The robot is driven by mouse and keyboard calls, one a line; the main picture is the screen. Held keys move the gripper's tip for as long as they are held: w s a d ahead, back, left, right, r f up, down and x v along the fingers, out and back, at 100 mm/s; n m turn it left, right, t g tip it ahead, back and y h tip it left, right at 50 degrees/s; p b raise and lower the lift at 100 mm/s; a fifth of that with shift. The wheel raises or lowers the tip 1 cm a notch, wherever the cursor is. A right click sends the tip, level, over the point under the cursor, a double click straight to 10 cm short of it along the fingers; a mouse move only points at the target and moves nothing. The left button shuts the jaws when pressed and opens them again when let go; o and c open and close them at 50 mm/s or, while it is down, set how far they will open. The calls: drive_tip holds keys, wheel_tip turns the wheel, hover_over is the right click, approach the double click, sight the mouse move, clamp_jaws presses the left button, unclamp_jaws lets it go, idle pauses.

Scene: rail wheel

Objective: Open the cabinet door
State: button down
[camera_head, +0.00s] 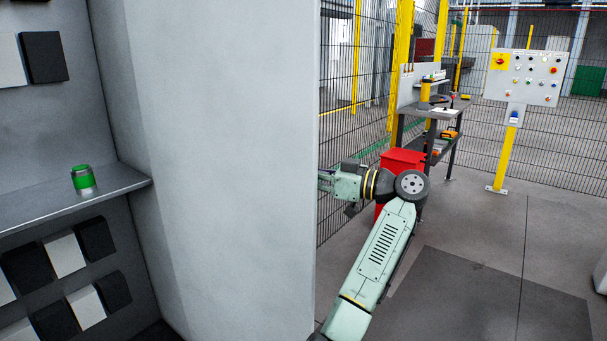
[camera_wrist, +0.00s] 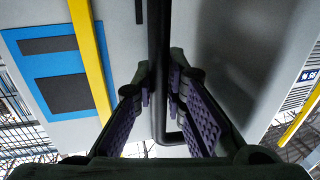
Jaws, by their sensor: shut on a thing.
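A large light-grey panel (camera_head: 240,150), which looks like the cabinet door standing open, fills the middle of the head view. To its left the cabinet interior is in view, with a grey shelf (camera_head: 75,205). My gripper (camera_head: 325,182) is at the panel's right edge, and its fingertips are hidden behind it. In the wrist view, the purple-padded fingers of my gripper (camera_wrist: 160,90) are shut on a black bar handle (camera_wrist: 158,35), one on each side. The handle stands on the door's light-grey face (camera_wrist: 120,60), beside a yellow strip and a blue-and-black patch.
A green can (camera_head: 83,180) stands on the shelf, with black and white blocks (camera_head: 65,254) below. A red cabinet (camera_head: 400,162), a workbench (camera_head: 440,115) and a control panel on a yellow post (camera_head: 524,77) stand behind my arm.

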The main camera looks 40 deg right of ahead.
drive_tip(key=c, duration=1.9)
unclamp_jaws()
drive_tip(key=shift+s, duration=0.1)
drive_tip(key=v, duration=1.2)
